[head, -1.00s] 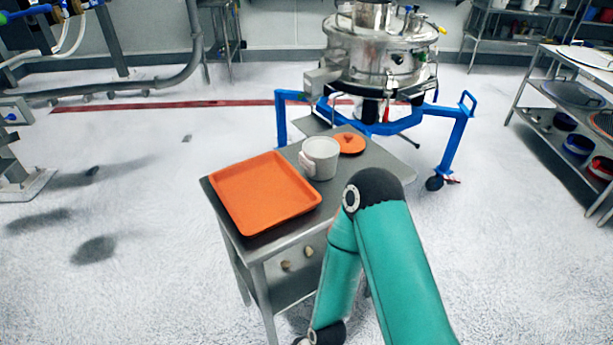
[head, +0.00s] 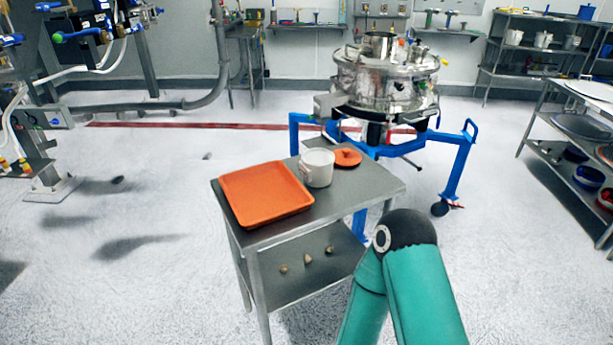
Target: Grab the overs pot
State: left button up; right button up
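A white pot (head: 317,170), which appears to be the overs pot, stands upright on the grey metal table (head: 372,187). It sits just right of a shallow orange tray (head: 264,196) and left of an orange lid-like disc (head: 346,157) with a small knob. The pot's near left side carries a small handle or clip. A teal arm of mine with a black joint rises from the bottom right of the head view, in front of the table. Neither gripper shows, and nothing visible of mine touches the pot.
A steel sifter (head: 386,80) on a blue wheeled frame (head: 458,165) stands just behind the table. A rack with bowls and sieves (head: 575,125) is at the right. Small lumps lie on the table's lower shelf (head: 310,275). The floor to the left is open.

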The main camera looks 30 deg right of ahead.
aim_at(315, 166)
jog(key=z, duration=0.1)
jog(key=i, duration=0.9)
jog(key=u, duration=0.05)
